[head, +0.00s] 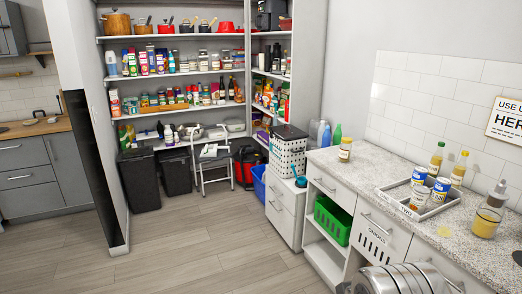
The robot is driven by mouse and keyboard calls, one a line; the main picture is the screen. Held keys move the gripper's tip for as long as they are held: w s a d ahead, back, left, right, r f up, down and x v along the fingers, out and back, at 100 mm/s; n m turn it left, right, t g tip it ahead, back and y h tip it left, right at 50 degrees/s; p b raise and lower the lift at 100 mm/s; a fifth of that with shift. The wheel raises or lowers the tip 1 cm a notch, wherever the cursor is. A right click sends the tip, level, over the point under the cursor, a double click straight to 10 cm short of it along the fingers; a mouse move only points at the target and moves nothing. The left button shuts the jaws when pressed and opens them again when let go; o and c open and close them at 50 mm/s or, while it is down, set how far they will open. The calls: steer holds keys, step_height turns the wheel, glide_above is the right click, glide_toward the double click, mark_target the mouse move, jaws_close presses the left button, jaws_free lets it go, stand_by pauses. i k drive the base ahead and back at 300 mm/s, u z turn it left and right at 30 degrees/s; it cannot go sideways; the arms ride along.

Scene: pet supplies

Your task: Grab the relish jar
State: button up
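A small jar (345,149) with a pale label and a yellowish top stands upright at the far left end of the speckled counter (380,160). It may be the relish jar, but its label is too small to read. Nothing touches it, and there is bare counter around it. Many other jars and bottles stand on the pantry shelves (178,72) at the back, too small to tell apart. My gripper is not in view.
A pump bottle (488,215) is further right. A white basket (288,153) stands left of the counter. The wooden floor (190,255) is clear; a step stool (211,155) stands by the shelves.

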mark_target(346, 145)
steer(key=u, duration=0.2)
steer(key=i, duration=2.2)
steer(key=z, duration=0.5)
steer(key=i, duration=1.05)
steer(key=z, duration=0.3)
